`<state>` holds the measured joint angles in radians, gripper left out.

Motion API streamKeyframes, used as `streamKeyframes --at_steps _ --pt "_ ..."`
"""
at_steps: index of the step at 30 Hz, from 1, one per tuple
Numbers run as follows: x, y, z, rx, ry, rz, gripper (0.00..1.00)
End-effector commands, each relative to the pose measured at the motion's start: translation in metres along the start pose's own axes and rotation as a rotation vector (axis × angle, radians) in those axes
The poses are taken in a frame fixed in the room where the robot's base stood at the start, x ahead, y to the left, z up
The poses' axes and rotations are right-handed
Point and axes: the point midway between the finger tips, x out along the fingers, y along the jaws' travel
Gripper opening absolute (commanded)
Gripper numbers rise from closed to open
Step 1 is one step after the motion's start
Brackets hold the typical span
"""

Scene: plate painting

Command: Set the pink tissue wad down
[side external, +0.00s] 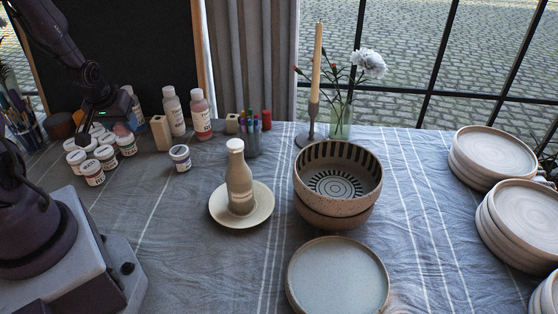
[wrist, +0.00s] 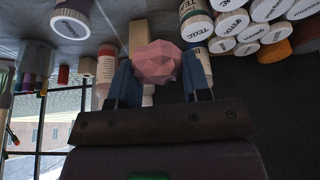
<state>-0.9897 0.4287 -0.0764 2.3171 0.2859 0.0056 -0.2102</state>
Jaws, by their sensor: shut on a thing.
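The pink tissue wad (wrist: 157,62) is a faceted, crumpled lump between the two blue fingers of my gripper (wrist: 157,82) in the wrist view. My gripper is shut on it. In the side external view my gripper (side external: 120,115) is at the back left, above or just behind the cluster of paint jars. A bit of the pink wad (side external: 121,129) shows under it, largely hidden by the gripper. I cannot tell whether the wad touches the table.
Several white-lidded jars (side external: 93,172) crowd in front of my gripper. A wooden block (side external: 160,133) and paint bottles (side external: 201,115) stand to its right. A bottle on a saucer (side external: 257,208), stacked bowls (side external: 337,172) and a plate (side external: 338,277) are farther right.

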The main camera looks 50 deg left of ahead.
Motion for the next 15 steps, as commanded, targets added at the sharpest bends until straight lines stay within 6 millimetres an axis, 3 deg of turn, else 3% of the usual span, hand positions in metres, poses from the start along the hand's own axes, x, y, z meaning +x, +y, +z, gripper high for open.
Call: streamKeyframes --at_steps 8,15 --pt "-0.034 -0.001 -0.014 0.0 0.005 -0.003 0.22" --pt "-0.023 0.029 -0.034 0.04 -0.002 0.023 0.22"
